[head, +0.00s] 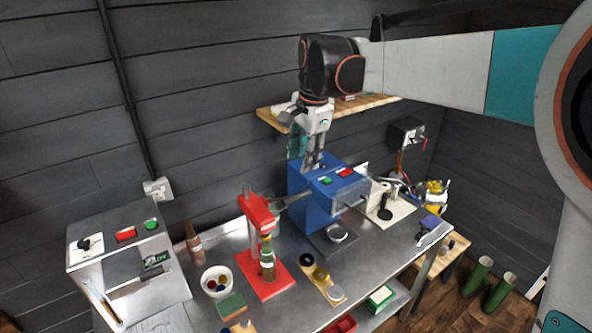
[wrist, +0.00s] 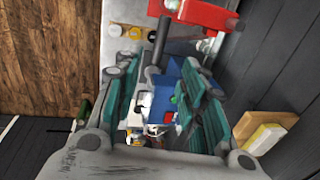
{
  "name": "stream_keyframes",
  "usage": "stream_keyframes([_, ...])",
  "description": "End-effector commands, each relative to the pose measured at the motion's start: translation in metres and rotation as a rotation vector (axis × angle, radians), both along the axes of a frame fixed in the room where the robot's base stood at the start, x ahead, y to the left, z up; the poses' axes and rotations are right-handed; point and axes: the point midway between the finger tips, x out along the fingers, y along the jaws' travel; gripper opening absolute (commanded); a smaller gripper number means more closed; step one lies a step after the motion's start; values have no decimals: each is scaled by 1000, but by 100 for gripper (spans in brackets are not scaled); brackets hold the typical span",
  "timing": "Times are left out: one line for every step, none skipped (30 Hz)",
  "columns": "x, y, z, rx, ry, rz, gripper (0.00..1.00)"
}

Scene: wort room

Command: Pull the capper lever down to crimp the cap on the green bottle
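The red capper (head: 258,218) stands on the steel table in the head view, and its red top also shows at the upper edge of the wrist view (wrist: 205,14). Its grey lever (head: 293,197) sticks out to the right and slightly up, in front of the blue machine. The green bottle (head: 267,268) stands upright in the capper under its head; its cap is too small to make out. My gripper (head: 305,164) points down above the blue machine, above and apart from the lever. In the wrist view the teal fingers (wrist: 158,78) are spread, and the dark lever (wrist: 160,45) appears between them.
The blue machine (head: 313,205) stands close below my gripper. A wooden shelf (head: 335,108) is on the wall behind. A brown bottle (head: 194,245), a white bowl (head: 217,291) and a wooden cap tray (head: 310,268) surround the capper. A grey control box (head: 118,240) stands left.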

Motion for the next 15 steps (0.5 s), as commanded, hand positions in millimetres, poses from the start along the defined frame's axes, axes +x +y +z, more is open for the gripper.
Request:
stream_keyframes([2,2,0,2,-1,2,38])
stream_keyframes([2,2,-2,1,-1,3,38])
stream_keyframes([3,3,-6,2,-2,3,38])
stream_keyframes([3,3,-9,2,-2,3,38])
stream_keyframes([4,3,-12,2,-2,3,38])
stream_keyframes([5,4,-18,2,-2,3,38])
stream_keyframes([5,4,-23,2,-2,3,38])
stream_keyframes([6,5,-28,2,-2,3,38])
stream_keyframes([8,6,-35,2,-2,3,38])
stream_keyframes([9,6,-41,2,-2,3,38])
stream_keyframes([9,7,-46,2,-2,3,38])
stream_keyframes([11,8,-54,2,-2,3,38])
stream_keyframes([12,8,-60,2,-2,3,38])
stream_keyframes([13,9,-66,2,-2,3,38])
stream_keyframes([14,10,-74,2,-2,4,38])
